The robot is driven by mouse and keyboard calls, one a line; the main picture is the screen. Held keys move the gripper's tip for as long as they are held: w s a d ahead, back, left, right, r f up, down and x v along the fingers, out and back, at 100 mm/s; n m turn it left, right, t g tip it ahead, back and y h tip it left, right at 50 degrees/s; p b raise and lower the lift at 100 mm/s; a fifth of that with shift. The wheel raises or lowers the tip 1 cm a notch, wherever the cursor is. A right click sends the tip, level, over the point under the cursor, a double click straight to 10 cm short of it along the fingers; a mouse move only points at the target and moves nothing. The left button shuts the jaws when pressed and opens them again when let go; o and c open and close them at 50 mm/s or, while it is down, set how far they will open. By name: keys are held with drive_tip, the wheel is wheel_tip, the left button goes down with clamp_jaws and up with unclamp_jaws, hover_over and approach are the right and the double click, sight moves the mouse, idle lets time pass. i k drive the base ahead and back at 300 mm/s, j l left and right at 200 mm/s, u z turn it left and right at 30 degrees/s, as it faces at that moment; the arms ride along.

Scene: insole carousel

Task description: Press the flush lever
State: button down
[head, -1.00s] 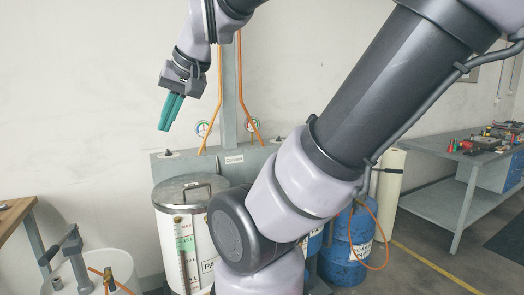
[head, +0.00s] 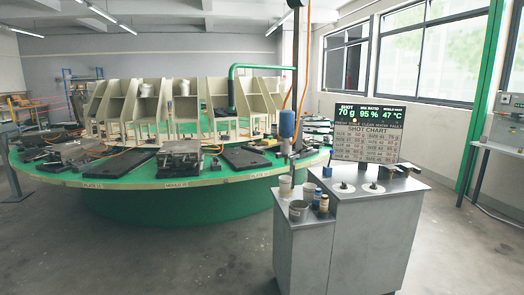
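My gripper and arm are out of the head view. I cannot make out a flush lever for certain. A dispensing station stands right of centre, with a blue cylindrical motor or head (head: 287,124) on a dark upright post. Below it is a grey metal cabinet (head: 359,246). Two white round pads with small dark knobs (head: 343,188) are on the cabinet top.
A large round green carousel (head: 190,205) carries dark plates, moulds and beige racks (head: 168,105). Cups (head: 285,184), a grey pot (head: 298,211) and small bottles (head: 317,198) crowd the cabinet's lower shelf. Grey floor (head: 150,265) is open in front.

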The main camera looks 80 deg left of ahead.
sight(332, 152)
drive_tip(key=j+u, duration=0.1)
drive_tip(key=u, duration=2.4)
drive_tip(key=i+l, duration=0.15)
drive_tip(key=i, duration=0.35)
drive_tip(key=i+l+u, duration=0.1)
drive_tip(key=i, duration=0.4)
drive_tip(key=i+l, duration=0.15)
drive_tip(key=i, duration=0.3)
drive_tip(key=i+l+u, duration=0.1)
drive_tip(key=i, duration=0.4)
drive_tip(key=i+l, duration=0.3)
drive_tip(key=i, duration=0.2)
drive_tip(key=i+l+u, duration=0.1)
drive_tip(key=i, duration=0.4)
drive_tip(key=l, duration=0.1)
